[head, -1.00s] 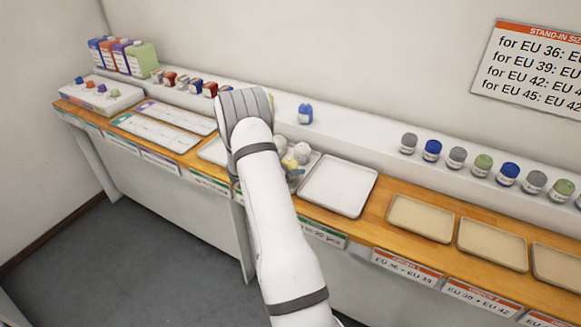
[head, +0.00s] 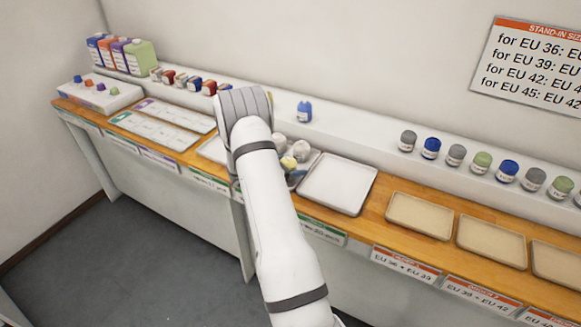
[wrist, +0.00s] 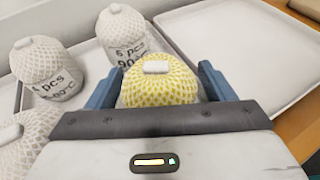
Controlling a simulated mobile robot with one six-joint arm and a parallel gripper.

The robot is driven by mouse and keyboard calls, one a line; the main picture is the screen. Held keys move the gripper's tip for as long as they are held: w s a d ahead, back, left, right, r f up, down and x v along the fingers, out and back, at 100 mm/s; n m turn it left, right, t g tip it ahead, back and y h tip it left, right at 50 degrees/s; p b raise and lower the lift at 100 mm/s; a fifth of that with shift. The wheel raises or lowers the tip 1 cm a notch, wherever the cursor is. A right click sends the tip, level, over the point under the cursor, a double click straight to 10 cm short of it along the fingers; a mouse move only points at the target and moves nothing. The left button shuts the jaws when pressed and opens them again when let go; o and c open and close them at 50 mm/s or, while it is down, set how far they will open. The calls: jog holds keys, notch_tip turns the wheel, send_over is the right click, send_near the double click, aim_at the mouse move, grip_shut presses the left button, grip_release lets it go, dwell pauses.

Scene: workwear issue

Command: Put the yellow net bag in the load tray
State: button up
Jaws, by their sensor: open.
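The yellow net bag (wrist: 160,83) has a white tag on top and sits between the two blue fingers of my gripper (wrist: 158,88) in the wrist view. The fingers are open, one on each side of the bag; I cannot tell whether they touch it. In the head view the yellow bag (head: 289,163) shows beside my arm among white bags, and my gripper is mostly hidden by the arm. An empty white tray (head: 338,185) lies just right of the bags and also shows in the wrist view (wrist: 255,40). No label naming the load tray is readable.
White net bags (wrist: 122,35) with printed labels stand close to the left of the yellow one. Beige trays (head: 420,216) lie further right on the wooden bench. A shelf behind holds several small jars (head: 431,148) and a blue item (head: 304,112).

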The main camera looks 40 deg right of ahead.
jog(key=b+v, duration=0.2)
jog(key=v, duration=0.9)
jog(key=shift+w+a+r, duration=0.1)
jog(key=shift+a+r, duration=0.2)
jog(key=shift+a, duration=0.1)
jog(key=s+a+r+m+t+y, duration=0.1)
jog(key=s+a+r+m+y, duration=0.6)
jog(key=s+a, duration=0.6)
jog(key=s+a+r+m+t+y, duration=0.2)
jog(key=s+a+r+m+y, duration=0.5)
jog(key=s+a+r+m, duration=0.3)
jog(key=s+a, duration=0.3)
jog(key=s, duration=0.1)
jog(key=shift+s+m+t, duration=0.3)
